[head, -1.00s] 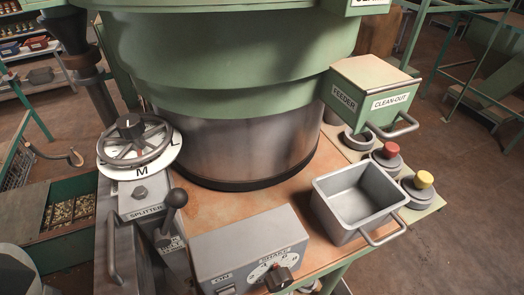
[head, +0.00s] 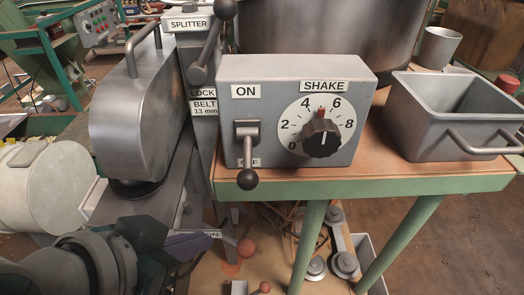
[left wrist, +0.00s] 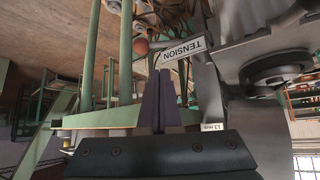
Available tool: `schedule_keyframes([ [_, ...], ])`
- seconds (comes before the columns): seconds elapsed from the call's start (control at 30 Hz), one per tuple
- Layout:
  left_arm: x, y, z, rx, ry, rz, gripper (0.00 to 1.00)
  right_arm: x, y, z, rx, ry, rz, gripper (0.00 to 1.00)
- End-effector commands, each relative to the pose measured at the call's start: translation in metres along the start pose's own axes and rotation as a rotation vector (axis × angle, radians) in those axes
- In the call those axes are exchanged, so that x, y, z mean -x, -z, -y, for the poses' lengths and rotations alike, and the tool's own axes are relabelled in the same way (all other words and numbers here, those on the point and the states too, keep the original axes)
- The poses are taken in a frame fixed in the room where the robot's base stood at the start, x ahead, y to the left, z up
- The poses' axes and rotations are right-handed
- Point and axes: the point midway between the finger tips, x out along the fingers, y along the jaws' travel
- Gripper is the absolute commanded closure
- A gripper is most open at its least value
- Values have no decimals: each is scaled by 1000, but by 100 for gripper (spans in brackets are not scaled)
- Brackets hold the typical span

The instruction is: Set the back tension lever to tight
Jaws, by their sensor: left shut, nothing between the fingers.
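In the left wrist view the ball (left wrist: 140,46) sits by an upside-down "TENSION" label (left wrist: 183,50). A second, smaller red ball (head: 264,287) shows lower and nearer in the head view. I cannot read any lever's setting. My left gripper (head: 206,241) comes in from the left, shut and empty, close to the label and short of the upper ball. Its purple fingers (left wrist: 159,78) are together in the left wrist view. My right gripper is out of view.
The grey control box (head: 297,110) with a SHAKE dial and ON/OFF lever (head: 247,160) stands above on the table. A rounded metal housing (head: 135,120) is at the left. Green table legs (head: 308,245) stand right of the levers. A grey bin (head: 450,115) is at right.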

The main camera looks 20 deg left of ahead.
Motion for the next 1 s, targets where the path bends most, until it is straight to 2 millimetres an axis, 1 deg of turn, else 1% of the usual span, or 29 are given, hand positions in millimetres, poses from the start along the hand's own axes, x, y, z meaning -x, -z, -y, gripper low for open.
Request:
schedule_keyframes([
  [0.3,0,1,0,0,0,0,100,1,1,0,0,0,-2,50],
  [0.43,-7,0,0,1,0,1,100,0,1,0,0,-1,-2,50],
  [0.57,-25,1,0,2,0,0,100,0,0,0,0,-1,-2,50],
  [0.8,-67,0,0,2,-1,1,100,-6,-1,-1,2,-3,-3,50],
  [1.0,-91,0,0,2,0,0,100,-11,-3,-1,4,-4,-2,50],
])
